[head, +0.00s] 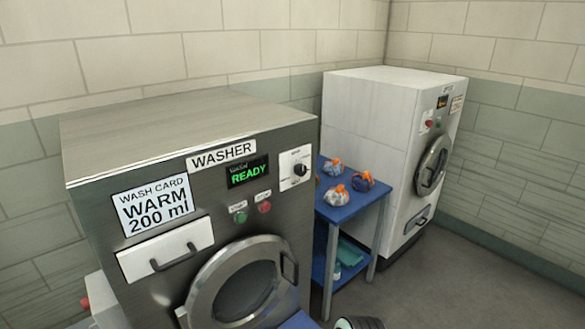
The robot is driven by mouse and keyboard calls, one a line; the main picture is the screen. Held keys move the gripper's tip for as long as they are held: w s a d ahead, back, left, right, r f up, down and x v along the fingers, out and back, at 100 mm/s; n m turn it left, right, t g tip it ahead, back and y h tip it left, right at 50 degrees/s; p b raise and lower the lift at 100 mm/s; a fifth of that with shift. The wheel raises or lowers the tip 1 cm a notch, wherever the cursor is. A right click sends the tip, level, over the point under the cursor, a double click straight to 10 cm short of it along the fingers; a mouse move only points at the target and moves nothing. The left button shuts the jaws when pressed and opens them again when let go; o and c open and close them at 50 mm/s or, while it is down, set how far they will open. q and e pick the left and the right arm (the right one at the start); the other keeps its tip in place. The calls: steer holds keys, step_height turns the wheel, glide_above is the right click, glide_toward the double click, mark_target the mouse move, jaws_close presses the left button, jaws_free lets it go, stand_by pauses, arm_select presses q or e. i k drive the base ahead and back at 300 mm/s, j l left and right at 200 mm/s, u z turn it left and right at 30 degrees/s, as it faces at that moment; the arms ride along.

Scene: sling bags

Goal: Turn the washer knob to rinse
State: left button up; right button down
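The washer (95,235) is a grey metal machine filling the left and middle of the head view, with a WASHER label on its front. Its knob (299,170) is a small black dial on a white panel at the front's upper right. Small labels surround the knob, too small to read, so I cannot tell its setting. The display (248,172) reads READY in green. Green (240,217) and red (265,207) buttons sit below it. The round door (205,283) looks shut. Neither of my grippers is in view.
A wash card (155,204) reads WARM 200 ml above a white drawer (165,250). A blue table (325,210) with several orange-tied bundles (338,195) stands right of the washer. A white machine (360,135) stands behind it. Floor (440,285) is clear at right.

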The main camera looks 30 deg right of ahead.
mark_target(300, 169)
steer(key=z, duration=1.05)
steer(key=i+j+z, duration=0.1)
steer(key=i+j, duration=0.1)
steer(key=i, duration=0.05)
